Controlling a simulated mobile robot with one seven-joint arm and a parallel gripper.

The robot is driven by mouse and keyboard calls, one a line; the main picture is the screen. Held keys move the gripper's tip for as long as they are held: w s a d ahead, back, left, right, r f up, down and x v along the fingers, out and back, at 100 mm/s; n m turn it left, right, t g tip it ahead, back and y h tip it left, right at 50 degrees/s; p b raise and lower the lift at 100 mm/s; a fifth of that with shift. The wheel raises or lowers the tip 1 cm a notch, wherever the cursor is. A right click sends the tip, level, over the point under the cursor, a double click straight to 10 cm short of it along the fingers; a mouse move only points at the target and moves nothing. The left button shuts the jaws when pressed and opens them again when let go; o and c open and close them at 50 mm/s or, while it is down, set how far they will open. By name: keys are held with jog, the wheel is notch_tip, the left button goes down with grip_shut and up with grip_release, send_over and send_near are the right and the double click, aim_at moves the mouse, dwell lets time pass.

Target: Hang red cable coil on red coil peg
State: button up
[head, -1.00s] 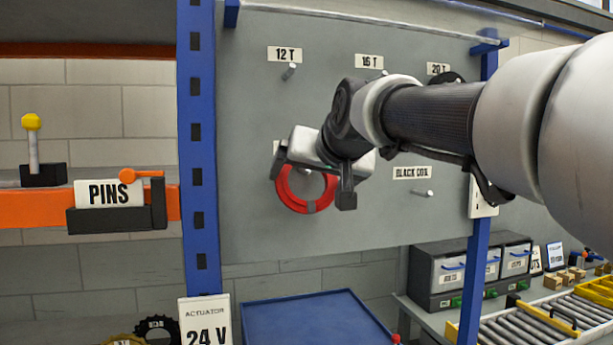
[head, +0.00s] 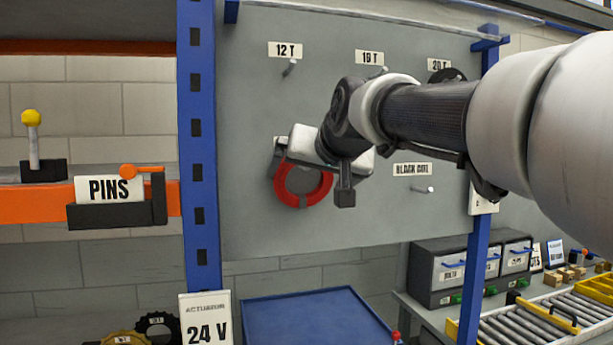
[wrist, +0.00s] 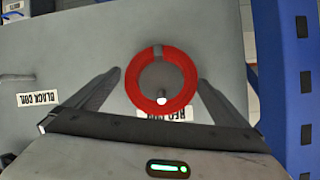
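The red cable coil (head: 326,190) is upright against the grey pegboard, below my gripper (head: 312,178) in the head view. In the wrist view the coil (wrist: 133,88) is a full red ring with a grey band. The white tip of the red coil peg (wrist: 161,99) shows at the ring's inner edge on the label side, so the coil appears to hang on it. The red coil label (wrist: 178,114) is partly covered by the ring. My gripper (wrist: 160,76) is open, with one finger on each side of the coil; I cannot tell whether either touches it.
The black coil peg (head: 424,190) is empty to the right, under its label (head: 412,170). A 12 T peg (head: 290,68) is above. A blue upright (head: 200,150) stands left of the board, with a blue tray (head: 310,312) below.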

jog(key=v, duration=1.7)
jog(key=s+d+f+g+h+p, duration=0.1)
jog(key=s+d+f+g+p, duration=0.1)
jog(key=s+f, duration=0.3)
jog(key=s+d+f+g+h+p, duration=0.1)
jog(key=s+d+f+p, duration=0.3)
jog(key=f, duration=0.9)
jog(key=s+d+f+g+h+p, duration=0.1)
jog(key=s+d+f+g+p, duration=0.2)
jog(key=s+f, duration=0.3)
notch_tip(320, 180, down, 3)
jog(key=shift+r+g+h+p, duration=0.1)
jog(key=shift+g+h+p, duration=0.2)
jog(key=shift+g+p, duration=0.2)
